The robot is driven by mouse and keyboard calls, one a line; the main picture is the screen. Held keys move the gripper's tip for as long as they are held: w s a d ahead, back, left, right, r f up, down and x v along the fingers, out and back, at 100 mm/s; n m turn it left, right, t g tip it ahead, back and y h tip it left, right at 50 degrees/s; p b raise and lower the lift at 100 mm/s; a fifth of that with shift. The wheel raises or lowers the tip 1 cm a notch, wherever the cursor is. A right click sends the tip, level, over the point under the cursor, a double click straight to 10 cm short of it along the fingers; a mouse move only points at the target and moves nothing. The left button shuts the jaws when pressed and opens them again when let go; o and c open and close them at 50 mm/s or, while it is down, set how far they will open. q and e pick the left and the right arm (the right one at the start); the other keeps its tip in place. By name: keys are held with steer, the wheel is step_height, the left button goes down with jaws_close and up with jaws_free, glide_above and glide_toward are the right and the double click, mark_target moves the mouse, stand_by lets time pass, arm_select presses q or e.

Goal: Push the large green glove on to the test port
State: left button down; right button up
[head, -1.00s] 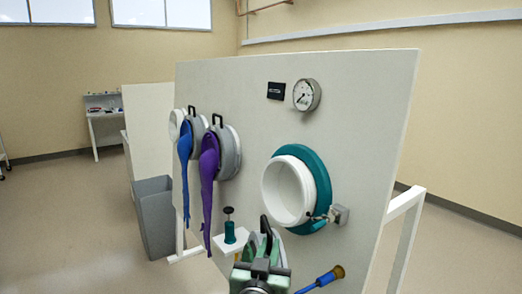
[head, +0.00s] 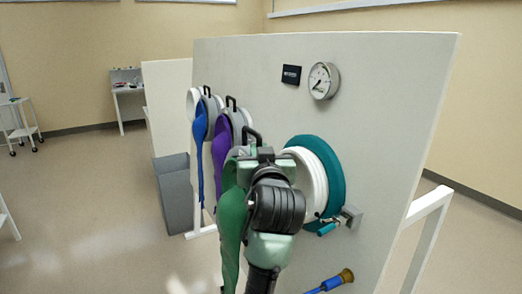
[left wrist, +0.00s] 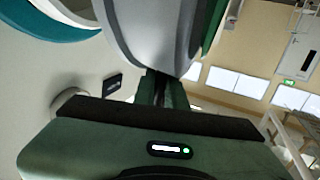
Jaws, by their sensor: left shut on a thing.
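My left gripper (head: 252,156) is shut on the large green glove (head: 232,225) by the black handle on its grey ring. The glove's green sleeve hangs down at the left of my wrist. The test port (head: 313,182) is a white ring on a teal flange (head: 332,172) on the white panel. The held ring is in front of the port's left side in the picture; my gripper and arm hide most of it. In the left wrist view the grey ring (left wrist: 155,35) fills the top middle, with the teal flange (left wrist: 50,25) at upper left. My right gripper is out of view.
A blue glove (head: 199,135) and a purple glove (head: 221,150) hang on ports left of the test port. A blue tool with a brass end (head: 333,284) is below. A grey bin (head: 173,200) stands left.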

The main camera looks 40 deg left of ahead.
mark_target(310, 159)
arm_select(q)
steer(key=shift+s+d+r, duration=0.1)
steer(key=shift+r, duration=0.05)
steer(key=shift+w+d, duration=0.15)
steer(key=shift+w, duration=0.35)
steer(key=w+d+f, duration=0.1)
steer(key=w+d, duration=0.1)
steer(key=w, duration=0.3)
steer(key=shift+w+d+b, duration=0.2)
steer(key=shift+w+b, duration=0.05)
steer(key=shift+b, duration=0.2)
steer(key=shift+w+d+f+b, duration=0.1)
steer(key=shift+w+d+b, duration=0.3)
steer(key=shift+w, duration=0.75)
steer(key=shift+w+d+f+b, duration=0.2)
steer(key=shift+w+d, duration=0.35)
steer(key=shift+w, duration=0.55)
steer(key=shift+w+d+f+b, duration=0.1)
steer(key=shift+w+d+b, duration=0.3)
steer(key=shift+w, duration=0.75)
stand_by(1.5)
steer(key=shift+w+d+r, duration=0.1)
steer(key=shift+w+d, duration=0.15)
steer(key=shift+w, duration=0.05)
stand_by(0.8)
steer(key=c, duration=1.4)
jaws_free()
